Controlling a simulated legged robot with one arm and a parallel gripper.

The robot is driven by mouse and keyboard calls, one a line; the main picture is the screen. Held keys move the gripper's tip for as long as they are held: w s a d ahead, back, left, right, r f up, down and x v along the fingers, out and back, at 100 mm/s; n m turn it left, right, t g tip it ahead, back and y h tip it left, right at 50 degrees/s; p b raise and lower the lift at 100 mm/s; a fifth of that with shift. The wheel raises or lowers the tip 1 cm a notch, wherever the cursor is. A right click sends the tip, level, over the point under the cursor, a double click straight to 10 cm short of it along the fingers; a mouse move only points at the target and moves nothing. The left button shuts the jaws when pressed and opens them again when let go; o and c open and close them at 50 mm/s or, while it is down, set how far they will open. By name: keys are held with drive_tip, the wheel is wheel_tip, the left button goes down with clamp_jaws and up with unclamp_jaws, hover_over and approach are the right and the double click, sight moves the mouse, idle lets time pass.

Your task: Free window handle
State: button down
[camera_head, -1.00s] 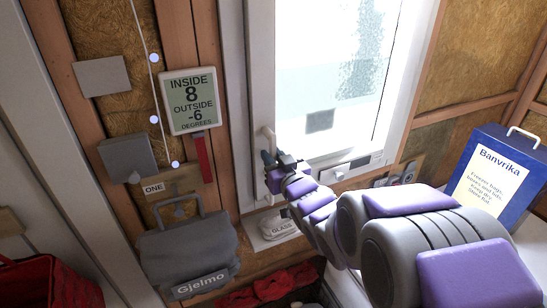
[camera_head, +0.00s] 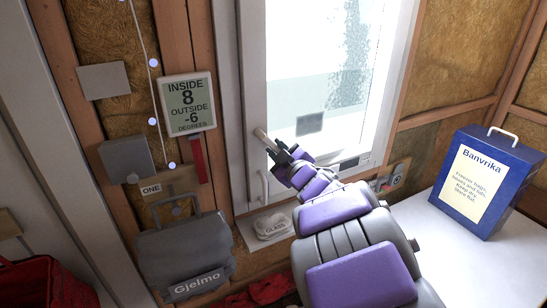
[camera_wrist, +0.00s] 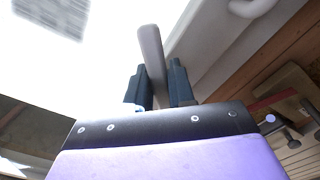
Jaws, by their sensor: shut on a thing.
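The window handle (camera_head: 262,136) is a pale bar at the left side of the bright window (camera_head: 310,75), slanting from upper left to lower right. My gripper (camera_head: 277,151) is at its lower right end, shut on it. In the wrist view the handle (camera_wrist: 151,55) stands between the two dark fingers (camera_wrist: 160,88), its rounded end beyond their tips. How it joins the frame is hidden or too small to tell. A second white handle (camera_head: 264,186) is on the white frame below; a curved white piece (camera_wrist: 252,5) shows at the top of the wrist view.
A blue Banvrika box (camera_head: 487,182) stands on a white surface (camera_head: 425,215) at right. A grey Gjelmo case (camera_head: 185,255) is at lower left, below a temperature display (camera_head: 188,104). A GLASS-labelled pale item (camera_head: 273,226) lies below the window.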

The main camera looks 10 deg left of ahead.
drive_tip(key=n, duration=0.1)
drive_tip(key=r+n, duration=0.1)
drive_tip(key=n, duration=0.1)
drive_tip(key=w+d+n+b, duration=0.1)
drive_tip(key=shift+d+r+n, duration=0.1)
drive_tip(key=shift+r+n, duration=0.25)
drive_tip(key=shift+n, duration=0.05)
drive_tip(key=n, duration=0.1)
drive_tip(key=r+n, duration=0.1)
drive_tip(key=n+b, duration=0.1)
drive_tip(key=shift+w+d+r+n, duration=0.15)
drive_tip(key=shift+d+r+n, duration=0.1)
drive_tip(key=shift+r+n, duration=0.5)
drive_tip(key=shift+n, duration=0.35)
drive_tip(key=shift+a, duration=0.1)
drive_tip(key=c, duration=1.4)
unclamp_jaws()
drive_tip(key=o, duration=0.3)
drive_tip(key=shift+w+a+f, duration=0.1)
drive_tip(key=shift+w+a, duration=0.05)
drive_tip(key=shift+w, duration=0.1)
drive_tip(key=shift+o, duration=0.3)
drive_tip(key=shift+s, duration=0.15)
